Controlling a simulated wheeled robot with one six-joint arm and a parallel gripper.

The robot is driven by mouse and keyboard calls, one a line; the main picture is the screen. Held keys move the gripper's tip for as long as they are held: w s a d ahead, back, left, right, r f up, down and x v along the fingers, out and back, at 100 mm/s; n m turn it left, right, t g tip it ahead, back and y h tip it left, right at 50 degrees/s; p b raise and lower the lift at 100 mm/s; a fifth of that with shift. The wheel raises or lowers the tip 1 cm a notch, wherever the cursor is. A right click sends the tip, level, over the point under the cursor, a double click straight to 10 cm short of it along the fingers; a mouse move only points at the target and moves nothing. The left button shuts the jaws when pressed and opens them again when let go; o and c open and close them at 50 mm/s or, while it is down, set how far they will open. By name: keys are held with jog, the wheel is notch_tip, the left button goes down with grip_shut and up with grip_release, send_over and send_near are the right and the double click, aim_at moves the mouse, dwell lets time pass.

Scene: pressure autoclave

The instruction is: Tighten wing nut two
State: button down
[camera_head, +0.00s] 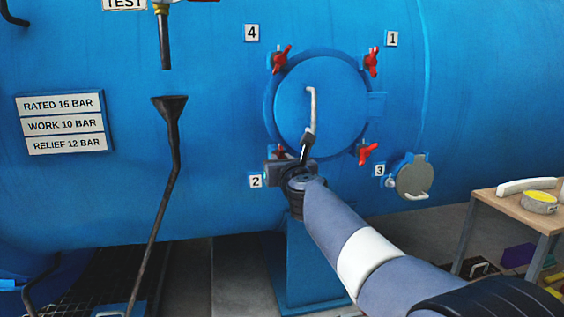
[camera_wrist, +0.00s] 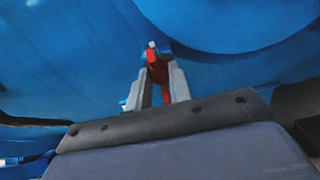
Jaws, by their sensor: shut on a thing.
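Wing nut two, a red wing nut (camera_wrist: 157,72), sits between the two grey fingers of my gripper (camera_wrist: 158,88) in the wrist view. The gripper is shut on it. In the head view my gripper (camera_head: 281,166) is at the lower left of the round blue hatch door (camera_head: 305,95), beside the label 2 (camera_head: 256,181). There the nut is mostly hidden behind my gripper and wrist; only a bit of red shows. The door lies closed against its rim, with a white handle (camera_head: 312,100) on its front.
Other red wing nuts sit at label 4 (camera_head: 281,57), label 1 (camera_head: 371,61) and label 3 (camera_head: 368,153). A small round grey cover (camera_head: 412,177) is at the lower right. A dark funnel pipe (camera_head: 172,140) stands left of the hatch. A wooden table (camera_head: 517,201) is at the right.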

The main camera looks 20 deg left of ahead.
dwell(0.4)
jog(key=c, duration=1.3)
grip_release()
jog(key=shift+s+d, duration=0.1)
jog(key=b+v, duration=0.2)
jog(key=v, duration=0.8)
jog(key=shift+s+d+b, duration=0.1)
jog(key=shift+s+b, duration=0.15)
jog(key=shift+b, duration=0.15)
jog(key=shift+w, duration=0.15)
jog(key=p+x, duration=0.3)
jog(key=x, duration=0.7)
jog(key=shift+w+a, duration=0.2)
jog(key=shift+w, duration=0.05)
jog(key=shift+s, duration=0.1)
